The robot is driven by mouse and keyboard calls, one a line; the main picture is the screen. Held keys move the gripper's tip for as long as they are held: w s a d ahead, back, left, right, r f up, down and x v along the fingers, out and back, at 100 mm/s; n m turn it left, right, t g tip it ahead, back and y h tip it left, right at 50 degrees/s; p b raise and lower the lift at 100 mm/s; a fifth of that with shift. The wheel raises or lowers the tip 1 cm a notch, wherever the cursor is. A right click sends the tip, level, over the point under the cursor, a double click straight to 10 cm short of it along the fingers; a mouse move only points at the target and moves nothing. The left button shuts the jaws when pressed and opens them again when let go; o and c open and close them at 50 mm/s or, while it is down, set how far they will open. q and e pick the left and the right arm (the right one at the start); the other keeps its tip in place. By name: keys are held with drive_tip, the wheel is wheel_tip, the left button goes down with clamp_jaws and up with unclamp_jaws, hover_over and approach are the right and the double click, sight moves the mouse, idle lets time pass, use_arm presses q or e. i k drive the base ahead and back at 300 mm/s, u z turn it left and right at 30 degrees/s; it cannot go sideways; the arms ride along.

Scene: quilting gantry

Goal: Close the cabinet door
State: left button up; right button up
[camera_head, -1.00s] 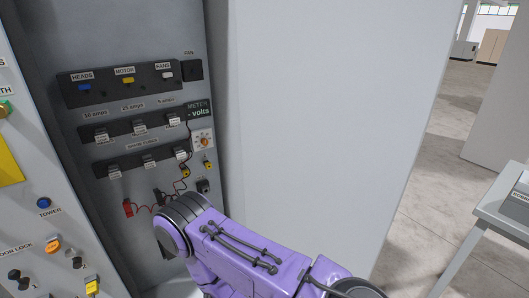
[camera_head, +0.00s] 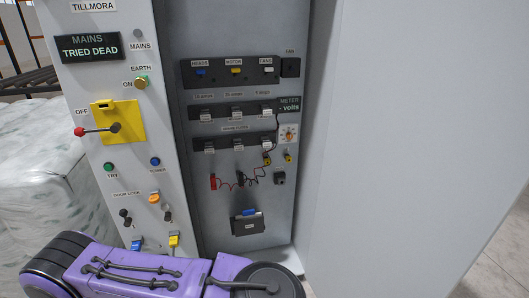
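The cabinet door (camera_head: 400,130) is a large plain grey panel filling the right of the view. It stands open, swung out from the right side of the cabinet. The grey cabinet interior (camera_head: 218,175) is exposed, with its switch rows, fuses, meter and red and black leads. Part of my purple arm (camera_head: 160,275) lies across the bottom of the view, in front of the cabinet's lower part. Neither gripper shows in the frame, and I cannot tell whether anything touches the door.
Left of the opening is a fixed control panel (camera_head: 125,185) with a yellow mains switch (camera_head: 118,122), its red-knobbed handle (camera_head: 80,132) sticking out. Wrapped pale bales (camera_head: 45,185) stand at the far left. A little bare floor (camera_head: 500,260) shows at the lower right.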

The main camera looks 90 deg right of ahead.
sight(425, 156)
drive_tip(key=k, duration=2.35)
drive_tip(key=z, duration=1.9)
drive_tip(key=k, duration=0.5)
drive_tip(key=u, duration=1.7)
drive_tip(key=i, duration=0.65)
drive_tip(key=z, duration=1.65)
